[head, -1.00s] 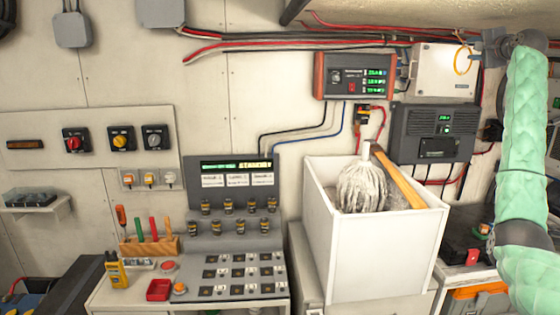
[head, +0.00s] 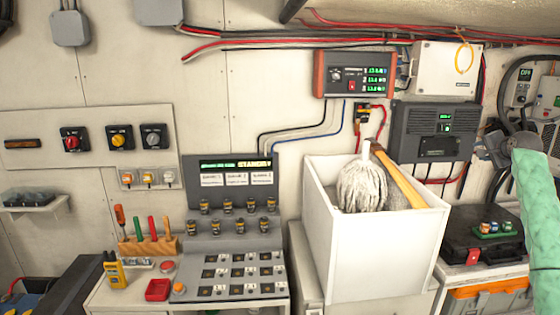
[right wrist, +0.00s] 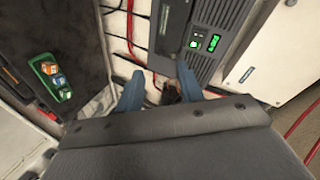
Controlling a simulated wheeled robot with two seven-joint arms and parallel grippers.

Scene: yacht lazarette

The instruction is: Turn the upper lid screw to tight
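A white wall box (head: 432,72) is at the upper right of the head view, with a yellow loop (head: 464,58) hanging at its right side. It also shows at the right of the right wrist view (right wrist: 268,52). A small dark spot, possibly a screw, is on its face at the top edge there; I cannot make out its setting. My right gripper (right wrist: 160,70) has its two blue fingers apart and empty, beside the grey charger-like unit and left of the white box. In the head view it is mostly hidden by my green-sleeved arm. My left gripper is not in view.
The grey wall unit (head: 408,147) has a green display. A black case (head: 470,240) with a small green tray (head: 494,229) stands below. A white bin (head: 380,256) holding a mop stands left of it. Red and black cables run along the wall.

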